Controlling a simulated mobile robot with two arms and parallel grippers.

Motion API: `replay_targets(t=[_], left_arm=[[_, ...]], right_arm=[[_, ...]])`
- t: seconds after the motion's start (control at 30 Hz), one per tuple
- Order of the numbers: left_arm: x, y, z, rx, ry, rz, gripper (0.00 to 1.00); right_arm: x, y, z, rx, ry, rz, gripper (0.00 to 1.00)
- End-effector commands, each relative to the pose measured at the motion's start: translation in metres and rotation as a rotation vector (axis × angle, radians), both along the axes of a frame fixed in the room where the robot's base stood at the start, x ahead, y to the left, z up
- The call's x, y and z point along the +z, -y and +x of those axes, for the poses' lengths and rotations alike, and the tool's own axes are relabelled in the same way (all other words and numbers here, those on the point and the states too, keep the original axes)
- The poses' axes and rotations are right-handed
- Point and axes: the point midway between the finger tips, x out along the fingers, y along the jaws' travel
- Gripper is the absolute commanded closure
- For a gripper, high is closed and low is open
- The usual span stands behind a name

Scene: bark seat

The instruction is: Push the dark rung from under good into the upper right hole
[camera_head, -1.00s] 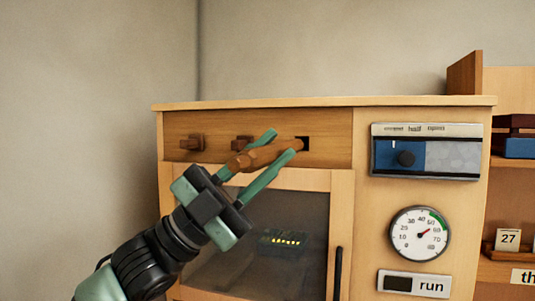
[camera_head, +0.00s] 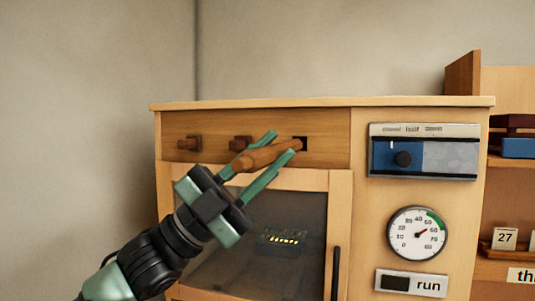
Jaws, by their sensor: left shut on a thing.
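My left gripper (camera_head: 281,147) is shut on a brown wooden rung (camera_head: 264,157), with one green finger on each side of it. The rung points up and to the right. Its far end is at the dark square hole (camera_head: 301,143) at the right of the wooden top panel (camera_head: 218,123). Part of the hole shows above that end; I cannot tell how deep the rung sits in it. Two other brown pegs, a left one (camera_head: 189,143) and a middle one (camera_head: 240,143), stick out of the panel. My right gripper is not in view.
Below the panel is a dark glass door (camera_head: 240,210) with a black handle (camera_head: 336,272). To the right are a blue and grey slider panel (camera_head: 424,155), a round gauge (camera_head: 417,233) and a "run" sign (camera_head: 411,283). Shelves stand farther right.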

Motion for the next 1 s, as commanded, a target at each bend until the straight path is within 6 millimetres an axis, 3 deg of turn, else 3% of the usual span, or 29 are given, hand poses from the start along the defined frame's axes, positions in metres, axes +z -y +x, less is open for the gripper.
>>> replay_targets(t=[1.0], left_arm=[[0.0,0.006,0.016,0.0,0.001,0.001,1.0]], right_arm=[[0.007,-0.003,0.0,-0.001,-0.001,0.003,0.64]])
